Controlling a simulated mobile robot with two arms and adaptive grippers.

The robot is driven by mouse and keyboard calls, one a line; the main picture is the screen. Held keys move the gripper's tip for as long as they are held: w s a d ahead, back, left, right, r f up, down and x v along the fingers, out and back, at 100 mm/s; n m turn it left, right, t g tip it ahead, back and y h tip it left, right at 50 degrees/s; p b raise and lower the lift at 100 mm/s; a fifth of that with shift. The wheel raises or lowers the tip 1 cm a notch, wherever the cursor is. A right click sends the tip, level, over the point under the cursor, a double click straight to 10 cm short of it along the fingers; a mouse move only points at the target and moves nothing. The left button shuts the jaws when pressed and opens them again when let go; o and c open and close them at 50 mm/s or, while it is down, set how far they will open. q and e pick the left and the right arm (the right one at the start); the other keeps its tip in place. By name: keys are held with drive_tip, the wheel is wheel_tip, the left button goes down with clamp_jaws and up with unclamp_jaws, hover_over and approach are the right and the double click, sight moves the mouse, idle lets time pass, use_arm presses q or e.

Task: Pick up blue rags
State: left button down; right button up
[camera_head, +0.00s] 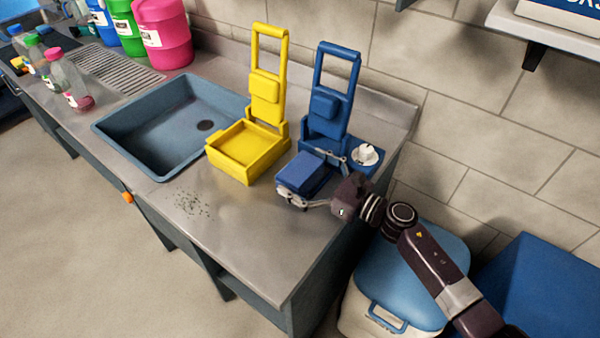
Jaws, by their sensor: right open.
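The blue rags (305,172) show as a folded blue block at the front left of the blue caddy (328,115) on the counter. I cannot tell whether they rest in its tray or in front of it. My right gripper (311,180) comes in from the right, with its fingers open at the near and far sides of the rags. Whether the fingers touch the rags cannot be told. The gripper hides part of the caddy's tray. My left gripper is not in view.
A yellow caddy (240,147) stands to the left, beside the sink (150,130). A white round item (366,153) sits on the blue caddy's right side. Dark specks (192,205) lie on the counter (255,235). A blue-lidded bin (425,262) stands below my right arm.

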drive_tip(key=shift+w+a, duration=0.1)
drive_tip(key=shift+a, duration=0.05)
drive_tip(key=c, duration=1.2)
drive_tip(key=shift+c, duration=1.2)
drive_tip(key=shift+r, duration=0.15)
